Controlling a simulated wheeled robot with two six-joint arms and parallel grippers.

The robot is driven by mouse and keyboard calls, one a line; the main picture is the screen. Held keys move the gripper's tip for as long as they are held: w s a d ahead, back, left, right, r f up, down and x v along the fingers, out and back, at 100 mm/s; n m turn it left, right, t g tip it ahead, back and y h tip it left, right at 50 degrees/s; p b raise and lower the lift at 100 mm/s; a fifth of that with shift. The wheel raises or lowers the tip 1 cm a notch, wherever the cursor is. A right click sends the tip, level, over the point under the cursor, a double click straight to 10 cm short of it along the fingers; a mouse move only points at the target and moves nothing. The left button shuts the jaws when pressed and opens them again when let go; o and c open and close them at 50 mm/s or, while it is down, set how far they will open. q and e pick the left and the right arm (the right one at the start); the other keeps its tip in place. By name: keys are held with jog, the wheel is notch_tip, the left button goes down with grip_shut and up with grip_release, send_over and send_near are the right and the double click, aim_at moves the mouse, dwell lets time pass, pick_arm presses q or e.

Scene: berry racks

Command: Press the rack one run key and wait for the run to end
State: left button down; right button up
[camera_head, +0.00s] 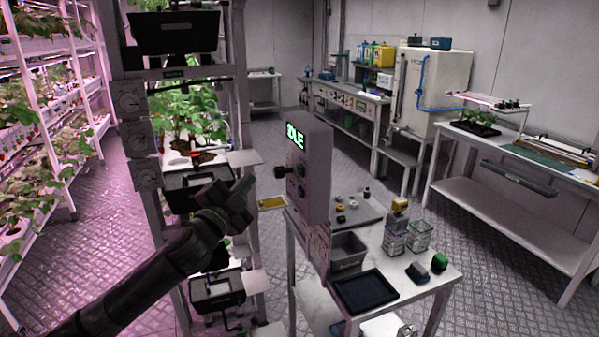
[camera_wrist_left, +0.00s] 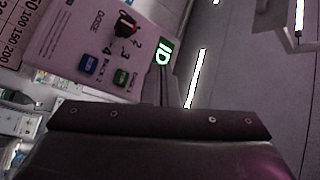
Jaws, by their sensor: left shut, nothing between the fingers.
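The grey control box (camera_head: 318,175) stands upright on the near side of the bench, its lit green screen (camera_head: 295,136) reading IDLE. In the left wrist view its tilted panel (camera_wrist_left: 75,35) shows a black DOSE knob (camera_wrist_left: 125,24), a blue key (camera_wrist_left: 88,62) and a green key (camera_wrist_left: 121,77). The small labels by the keys are hard to read; one seems to say RACK 2. My left gripper (camera_head: 238,200) is shut and empty, to the left of the box and apart from it. Its dark fingers (camera_wrist_left: 160,120) cross the left wrist view below the keys. My right gripper is out of view.
A plant rack (camera_head: 245,90) with dials and dark trays stands behind my left arm. The bench (camera_head: 398,297) carries a black tray (camera_head: 364,291), a grey bin (camera_head: 347,250) and small containers. Pink-lit plant shelves (camera_head: 85,65) line the left. Open floor lies beyond the bench.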

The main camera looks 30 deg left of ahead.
aim_at(301, 170)
pick_arm(q)
jog(key=shift+w+d, duration=0.1)
jog(key=w+d, duration=0.5)
jog(key=w, duration=0.1)
jog(key=shift+w+d+p, duration=0.25)
jog(key=shift+p, duration=0.1)
dwell(0.9)
dwell(1.1)
jog(key=shift+w+d, duration=0.3)
jog(key=shift+w+d+p, duration=0.25)
jog(key=shift+w+p, duration=0.05)
jog(key=shift+w, duration=0.05)
dwell(0.8)
dwell(0.3)
jog(key=shift+s+a, duration=0.55)
jog(key=shift+s, duration=0.15)
